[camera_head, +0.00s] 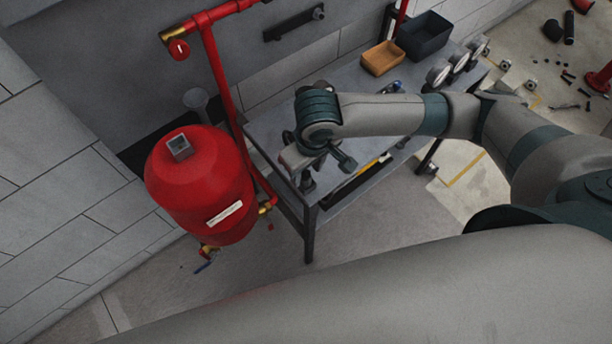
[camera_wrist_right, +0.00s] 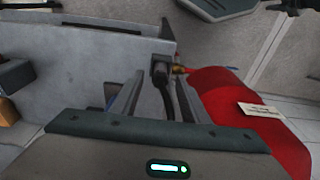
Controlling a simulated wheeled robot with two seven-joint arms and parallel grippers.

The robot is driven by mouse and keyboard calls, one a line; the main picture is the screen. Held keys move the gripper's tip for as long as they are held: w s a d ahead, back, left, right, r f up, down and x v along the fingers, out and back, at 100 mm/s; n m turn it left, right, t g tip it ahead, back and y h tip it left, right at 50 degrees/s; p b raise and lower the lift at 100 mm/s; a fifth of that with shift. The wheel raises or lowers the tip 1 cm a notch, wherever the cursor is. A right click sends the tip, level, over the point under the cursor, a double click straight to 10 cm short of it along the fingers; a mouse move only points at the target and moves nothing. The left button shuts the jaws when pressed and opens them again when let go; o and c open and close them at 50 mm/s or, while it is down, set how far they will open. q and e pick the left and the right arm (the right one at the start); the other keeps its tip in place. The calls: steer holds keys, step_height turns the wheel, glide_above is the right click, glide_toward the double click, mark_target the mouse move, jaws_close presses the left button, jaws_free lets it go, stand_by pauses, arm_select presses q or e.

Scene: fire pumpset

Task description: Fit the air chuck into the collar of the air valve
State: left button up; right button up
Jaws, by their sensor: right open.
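The red tank (camera_head: 202,185) stands left of the workbench, with a square grey collar (camera_head: 180,147) on its top. The tank also shows at the right of the right wrist view (camera_wrist_right: 255,125); its collar is not seen there. My right gripper (camera_head: 322,172) is over the left end of the bench. In the right wrist view its fingers (camera_wrist_right: 155,100) are apart on either side of a dark upright piece (camera_wrist_right: 160,75), probably the air chuck. I cannot tell whether they touch it. In the head view this piece (camera_head: 307,182) is partly hidden under the gripper. My left gripper is out of view.
The grey workbench (camera_head: 265,130) runs along the wall, with an orange bin (camera_head: 382,58), a dark bin (camera_head: 423,36) and several gauges (camera_head: 438,73) at its far end. A red pipe (camera_head: 222,75) rises between tank and bench.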

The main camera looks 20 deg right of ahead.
steer(key=shift+w+f, duration=0.1)
steer(key=shift+f, duration=0.9)
jaws_close()
